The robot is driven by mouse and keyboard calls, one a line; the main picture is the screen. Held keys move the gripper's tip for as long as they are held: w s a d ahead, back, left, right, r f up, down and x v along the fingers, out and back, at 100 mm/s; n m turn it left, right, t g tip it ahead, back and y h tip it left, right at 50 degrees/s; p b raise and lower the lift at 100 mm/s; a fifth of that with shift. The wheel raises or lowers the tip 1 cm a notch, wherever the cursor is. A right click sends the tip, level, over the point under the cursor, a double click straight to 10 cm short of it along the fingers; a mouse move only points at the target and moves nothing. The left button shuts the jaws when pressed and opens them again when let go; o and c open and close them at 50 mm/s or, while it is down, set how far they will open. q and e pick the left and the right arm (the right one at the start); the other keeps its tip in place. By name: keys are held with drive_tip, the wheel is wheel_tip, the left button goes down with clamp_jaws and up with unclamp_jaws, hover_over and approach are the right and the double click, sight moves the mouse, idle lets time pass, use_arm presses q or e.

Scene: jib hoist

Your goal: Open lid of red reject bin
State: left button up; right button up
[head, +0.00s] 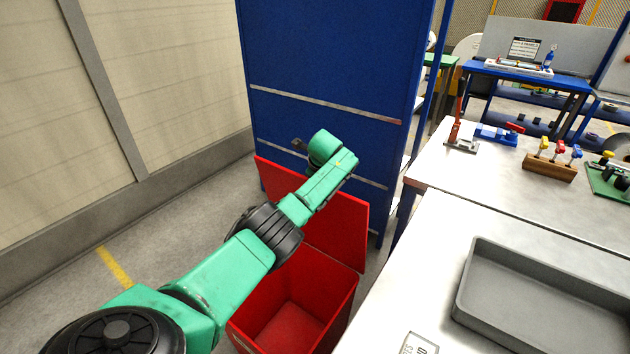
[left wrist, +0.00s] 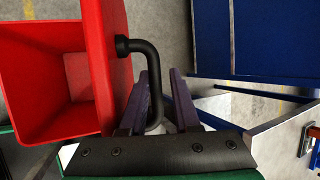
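The red reject bin (head: 290,318) stands on the floor with its top uncovered and its inside empty. Its red lid (head: 335,225) stands raised at the bin's far side, near the blue cabinet. In the left wrist view the lid (left wrist: 108,60) is seen edge-on, with the open bin (left wrist: 45,75) to its left. A black bent handle (left wrist: 150,65) sticks out from the lid. My left gripper (left wrist: 162,85) has its dark purple fingers apart, with the handle between them and a gap beside it. In the head view my arm hides most of this gripper. My right gripper is not in view.
A tall blue cabinet (head: 325,60) stands right behind the lid. A workbench (head: 440,225) with a grey tray (head: 540,295) is to the right. A beige wall (head: 170,70) is at the left, with clear floor before it.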

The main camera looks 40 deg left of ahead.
use_arm(q)
drive_tip(key=shift+s+d+r+p, duration=0.1)
drive_tip(key=shift+d+r+p, duration=0.05)
drive_tip(key=shift+r+p, duration=0.25)
drive_tip(key=shift+p+v, duration=0.45)
drive_tip(key=shift+v, duration=0.55)
drive_tip(key=b+v, duration=0.1)
drive_tip(key=v, duration=1)
drive_tip(key=shift+s+d+r, duration=0.1)
drive_tip(key=shift+s+r, duration=0.15)
drive_tip(key=shift+r, duration=0.1)
